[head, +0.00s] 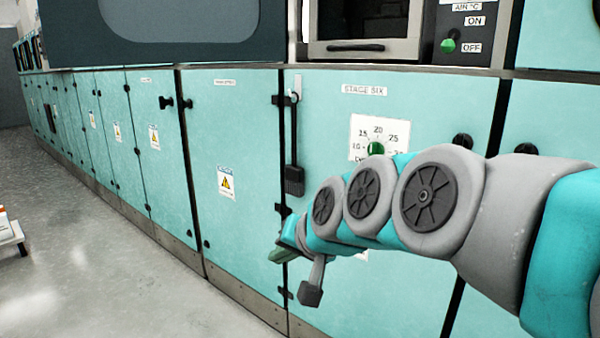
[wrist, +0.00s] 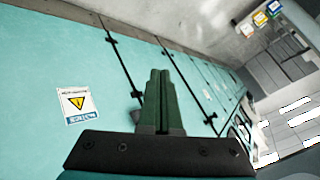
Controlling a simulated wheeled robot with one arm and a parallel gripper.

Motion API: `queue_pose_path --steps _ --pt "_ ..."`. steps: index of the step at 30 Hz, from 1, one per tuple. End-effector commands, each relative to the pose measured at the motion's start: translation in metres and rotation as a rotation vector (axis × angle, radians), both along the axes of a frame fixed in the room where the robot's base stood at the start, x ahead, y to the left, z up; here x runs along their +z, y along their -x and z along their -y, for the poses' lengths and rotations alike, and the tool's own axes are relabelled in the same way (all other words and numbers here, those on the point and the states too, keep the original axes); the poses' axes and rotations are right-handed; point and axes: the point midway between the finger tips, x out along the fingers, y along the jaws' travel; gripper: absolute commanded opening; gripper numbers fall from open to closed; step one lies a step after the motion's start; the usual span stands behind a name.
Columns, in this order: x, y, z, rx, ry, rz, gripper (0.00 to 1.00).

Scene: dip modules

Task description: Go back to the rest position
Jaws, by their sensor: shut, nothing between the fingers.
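My arm reaches in from the right in the head view, in front of the teal cabinet fronts. My gripper (head: 277,255) is at its far end, low and close to the doors, near the edge between two panels. In the wrist view my gripper (wrist: 160,75) shows two green fingers pressed together with nothing between them. The wrist picture is tilted, with the cabinet wall running diagonally behind the fingers. Part of the stage six panel (head: 340,115) is hidden behind my arm.
The stage six panel has a green dial (head: 376,148) and a dark lever (head: 294,150) on its left. A green on/off switch (head: 448,45) sits above right. Teal doors (head: 240,130) with warning labels run left. The grey floor (head: 110,250) at left is mostly clear. A white item (head: 8,232) stands at the left edge.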

Motion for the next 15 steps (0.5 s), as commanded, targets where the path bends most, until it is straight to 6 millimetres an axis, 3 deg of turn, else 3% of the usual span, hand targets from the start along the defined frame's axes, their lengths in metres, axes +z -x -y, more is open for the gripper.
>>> queue_pose_path --steps 1,6,12,15 --pt "-0.025 0.019 0.018 0.011 0.066 -0.059 0.00" --pt "-0.100 0.089 0.076 0.063 0.270 -0.275 0.00" --pt "-0.158 0.184 0.140 0.116 0.441 -0.545 0.00" --pt "-0.173 0.224 0.162 0.136 0.491 -0.656 0.00"
